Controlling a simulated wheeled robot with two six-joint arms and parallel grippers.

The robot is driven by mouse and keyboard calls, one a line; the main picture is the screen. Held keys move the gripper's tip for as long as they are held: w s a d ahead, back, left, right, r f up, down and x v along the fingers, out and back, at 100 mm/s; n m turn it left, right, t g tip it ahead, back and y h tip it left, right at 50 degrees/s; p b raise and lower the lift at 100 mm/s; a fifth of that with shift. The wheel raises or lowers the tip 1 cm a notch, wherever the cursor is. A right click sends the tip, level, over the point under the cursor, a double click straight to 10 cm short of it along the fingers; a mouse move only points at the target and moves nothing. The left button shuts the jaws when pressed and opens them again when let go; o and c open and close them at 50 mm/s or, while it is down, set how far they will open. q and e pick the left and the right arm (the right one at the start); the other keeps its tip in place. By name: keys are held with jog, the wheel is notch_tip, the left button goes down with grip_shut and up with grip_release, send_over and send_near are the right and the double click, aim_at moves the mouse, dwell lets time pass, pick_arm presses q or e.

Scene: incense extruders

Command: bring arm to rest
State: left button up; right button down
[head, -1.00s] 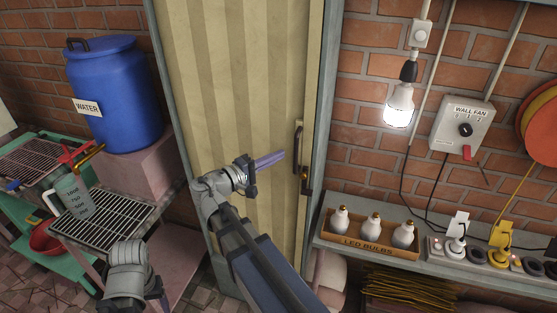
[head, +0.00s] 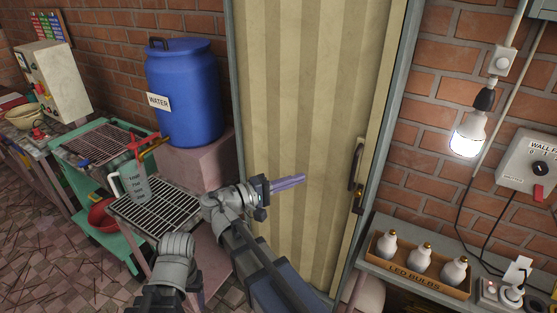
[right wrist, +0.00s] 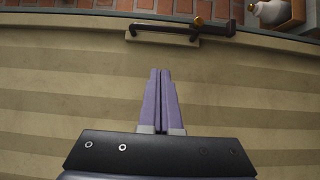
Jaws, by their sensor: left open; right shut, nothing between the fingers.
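My right gripper (head: 288,181) is in front of the striped door, left of its handle. Its two purple fingers lie side by side, shut and empty; they show again in the right wrist view (right wrist: 162,100), pointing toward the door handle (right wrist: 165,33). My right arm reaches up from the bottom middle of the head view. Part of my left arm shows at the bottom, beside the wire rack, but its fingers are not visible.
The striped door (head: 310,110) stands close ahead. At left are a blue water barrel (head: 185,95), a measuring jug (head: 135,183) and a wire rack (head: 157,212). At right, a box of LED bulbs (head: 417,267) sits on a shelf below a lit bulb (head: 468,135).

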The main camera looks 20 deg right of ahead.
jog(key=s+a+f+n+y, duration=0.1)
jog(key=s+a+f+y, duration=0.1)
jog(key=a+f+y, duration=0.45)
jog(key=s+a+f+n+y, duration=0.1)
jog(key=s+f+y, duration=0.2)
jog(key=f, duration=0.6)
jog(key=s+a+f+y, duration=0.3)
jog(key=a, duration=0.4)
jog(key=s+a+f+n+g+y, duration=0.1)
jog(key=s+a+f+y, duration=0.2)
jog(key=a, duration=0.4)
jog(key=shift+f+y, duration=0.2)
jog(key=shift+y, duration=0.45)
